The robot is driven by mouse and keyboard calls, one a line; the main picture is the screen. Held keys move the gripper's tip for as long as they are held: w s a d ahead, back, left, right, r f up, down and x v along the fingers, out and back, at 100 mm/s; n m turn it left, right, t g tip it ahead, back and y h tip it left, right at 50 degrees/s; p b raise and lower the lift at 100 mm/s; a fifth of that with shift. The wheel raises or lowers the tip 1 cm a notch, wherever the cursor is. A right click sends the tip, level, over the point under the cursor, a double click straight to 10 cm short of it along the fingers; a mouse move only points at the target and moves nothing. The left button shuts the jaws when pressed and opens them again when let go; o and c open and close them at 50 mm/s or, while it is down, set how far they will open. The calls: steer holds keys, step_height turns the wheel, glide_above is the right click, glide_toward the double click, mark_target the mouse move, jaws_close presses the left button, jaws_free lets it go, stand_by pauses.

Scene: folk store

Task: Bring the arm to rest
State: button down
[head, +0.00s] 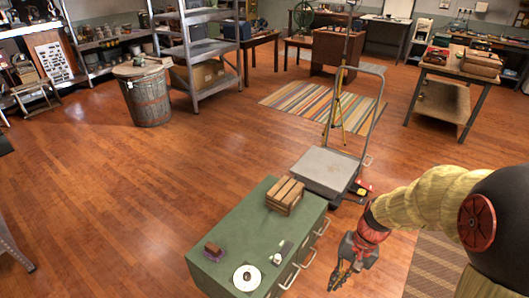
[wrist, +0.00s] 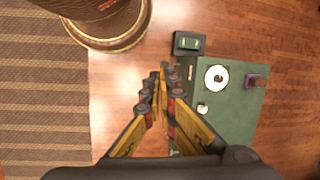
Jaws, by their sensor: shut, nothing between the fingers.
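My gripper (head: 339,277) is at the lower right of the head view, beside the handle side of a green cabinet (head: 222,232) and apart from it. In the wrist view my gripper (wrist: 161,84) points down over the wooden floor. Its fingers are together and hold nothing. My arm is bent and comes in from the right edge of the head view.
The cabinet bears a wooden crate (head: 285,195), a white disc (head: 247,278) and a small brown block on a purple base (head: 213,251). A platform cart (head: 325,170) stands behind it. A striped rug (head: 300,105) lies farther back. Open floor (head: 120,200) is left.

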steer(key=s+r+n+t+h, duration=0.1)
steer(key=s+r, duration=0.4)
steer(key=r, duration=0.7)
steer(key=s+a+r+n+t+h+p, duration=0.1)
steer(key=s+r+n+t, duration=0.3)
steer(key=r, duration=0.8)
steer(key=shift+s+a+r+t+h+p, duration=0.25)
steer(key=shift+s+t+h, duration=0.35)
steer(key=shift+t, duration=0.6)
steer(key=c, duration=2.6)
jaws_free()
steer(key=shift+w+f, duration=0.1)
steer(key=shift+w, duration=0.05)
